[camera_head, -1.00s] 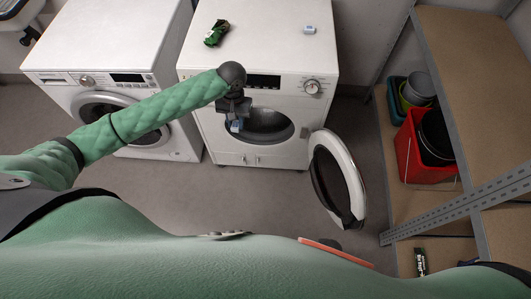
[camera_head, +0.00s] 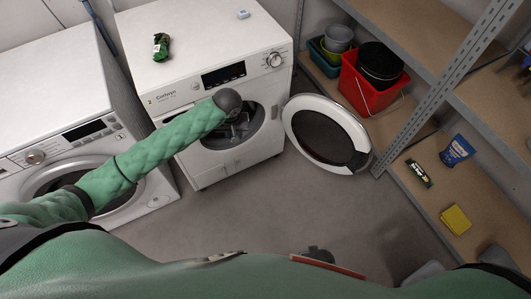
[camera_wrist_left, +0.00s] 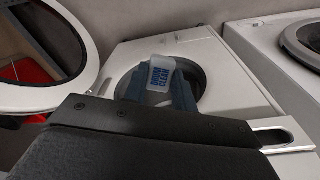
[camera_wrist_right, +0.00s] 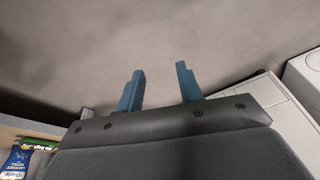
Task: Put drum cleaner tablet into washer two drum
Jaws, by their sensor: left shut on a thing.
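The drum cleaner tablet (camera_wrist_left: 161,75), a small white block with blue lettering, is between the fingers of my left gripper (camera_wrist_left: 158,85), which is shut on it. In the left wrist view it appears in front of the round drum opening (camera_wrist_left: 190,72); the depth between them is unclear. In the head view my left wrist hides most of the gripper and the tablet at the open washer (camera_head: 168,92). That washer's round door (camera_head: 365,160) is swung open to the right. My right gripper (camera_wrist_right: 160,82) is open and empty over bare floor.
Another washer (camera_head: 60,90) stands at left. A green packet (camera_head: 161,46) and a small pale block (camera_head: 243,14) lie on the open washer. Shelving (camera_head: 420,210) at right holds a red bucket (camera_head: 366,92), a blue pouch (camera_head: 457,151) and a yellow item (camera_head: 456,219). Grey floor (camera_head: 260,210) is clear.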

